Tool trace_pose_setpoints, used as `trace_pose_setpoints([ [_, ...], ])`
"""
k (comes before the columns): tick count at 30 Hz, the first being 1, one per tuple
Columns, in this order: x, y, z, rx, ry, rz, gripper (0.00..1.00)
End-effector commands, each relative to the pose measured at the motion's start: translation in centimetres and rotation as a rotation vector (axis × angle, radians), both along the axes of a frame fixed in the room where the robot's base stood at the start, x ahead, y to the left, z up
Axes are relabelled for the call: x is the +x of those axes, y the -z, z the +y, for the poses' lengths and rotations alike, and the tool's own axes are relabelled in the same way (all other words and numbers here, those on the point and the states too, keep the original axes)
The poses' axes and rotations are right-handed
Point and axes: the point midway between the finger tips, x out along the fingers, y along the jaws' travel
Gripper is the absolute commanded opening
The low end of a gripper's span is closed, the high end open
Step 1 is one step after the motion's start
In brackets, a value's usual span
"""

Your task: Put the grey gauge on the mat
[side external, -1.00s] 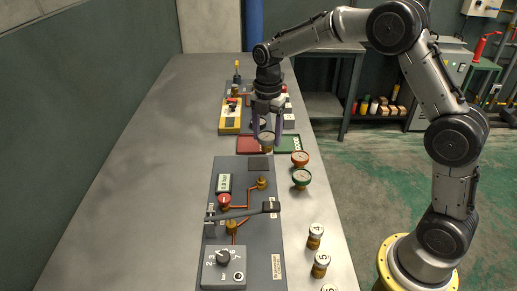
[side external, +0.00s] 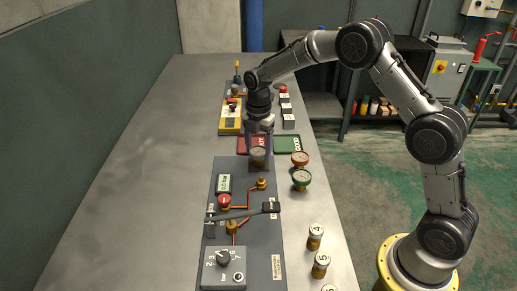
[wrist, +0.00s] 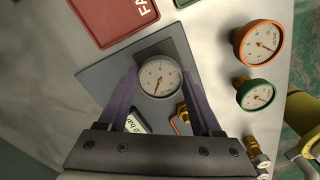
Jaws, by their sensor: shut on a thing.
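The grey gauge (side external: 258,154), with a pale round dial, is held between the two purple-grey fingers of my gripper (side external: 259,151). In the wrist view, the gauge (wrist: 160,78) sits face up between the fingertips of my gripper (wrist: 160,84). The dark square mat (wrist: 176,50) lies at the far end of the grey panel, directly behind and under the gauge. The gauge hides much of the mat. I cannot tell whether the gauge's base touches it.
A red tray (side external: 243,141) and a green tray (side external: 287,143) lie just beyond. An orange gauge (side external: 300,159) and a green gauge (side external: 301,179) stand to the right. A panel (side external: 254,240) with pipes and a black lever is nearer. The table's left side is clear.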

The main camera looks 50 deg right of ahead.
Motion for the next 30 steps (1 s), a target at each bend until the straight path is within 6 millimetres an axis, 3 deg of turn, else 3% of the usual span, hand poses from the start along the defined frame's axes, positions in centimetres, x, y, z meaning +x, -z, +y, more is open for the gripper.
trace_pose_setpoints([
  [2, 0.0, 0.2, 0.0, 0.0, 0.0, 0.0, 0.13],
  [3, 0.0, 0.3, 0.0, 0.0, 0.0, 0.0, 0.72],
  [7, 0.0, 0.3, 0.0, 0.0, 0.0, 0.001, 0.95],
  [20, 0.0, -0.7, 0.0, 0.0, 0.0, -0.001, 0.96],
  [30, 0.1, -7.2, 0.0, 0.0, 0.0, -0.003, 0.96],
])
